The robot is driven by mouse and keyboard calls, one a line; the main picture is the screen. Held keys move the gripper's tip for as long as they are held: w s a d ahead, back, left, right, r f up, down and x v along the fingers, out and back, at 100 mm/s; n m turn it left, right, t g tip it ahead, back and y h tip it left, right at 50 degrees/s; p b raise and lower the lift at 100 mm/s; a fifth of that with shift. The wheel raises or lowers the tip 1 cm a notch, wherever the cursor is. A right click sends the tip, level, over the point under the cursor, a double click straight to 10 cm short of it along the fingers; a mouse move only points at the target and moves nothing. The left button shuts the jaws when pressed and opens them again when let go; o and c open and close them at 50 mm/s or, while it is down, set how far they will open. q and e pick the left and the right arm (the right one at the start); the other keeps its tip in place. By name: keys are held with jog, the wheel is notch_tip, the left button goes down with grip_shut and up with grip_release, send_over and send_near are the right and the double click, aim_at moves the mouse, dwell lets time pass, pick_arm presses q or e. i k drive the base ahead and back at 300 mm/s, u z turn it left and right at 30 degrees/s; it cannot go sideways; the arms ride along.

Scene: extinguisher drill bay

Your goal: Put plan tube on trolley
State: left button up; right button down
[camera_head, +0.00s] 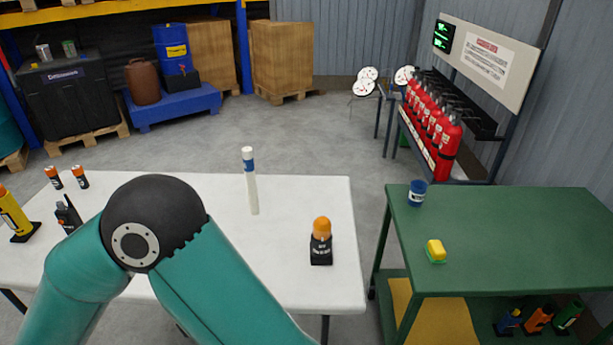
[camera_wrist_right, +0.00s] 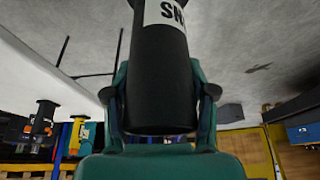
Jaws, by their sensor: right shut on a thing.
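A slim white tube (camera_head: 251,180) with a blue band, which looks like the plan tube, stands upright on the white table (camera_head: 205,188) in the head view. A green bench with a lower shelf (camera_head: 520,235), perhaps the trolley, stands to the right. My right gripper (camera_wrist_right: 160,88) is shut on a black cylinder (camera_wrist_right: 162,75) with a white label whose visible letters read "SM". Its fingers lie on both sides of the cylinder. Neither the right gripper nor the black cylinder can be made out in the head view. My left gripper is not in view.
An orange-topped black item (camera_head: 321,242) stands near the white table's right edge. A gap separates both tables. Red extinguishers (camera_head: 433,122) stand behind.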

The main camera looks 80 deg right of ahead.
aim_at(541, 232)
jog(key=z, duration=0.05)
jog(key=k, duration=1.65)
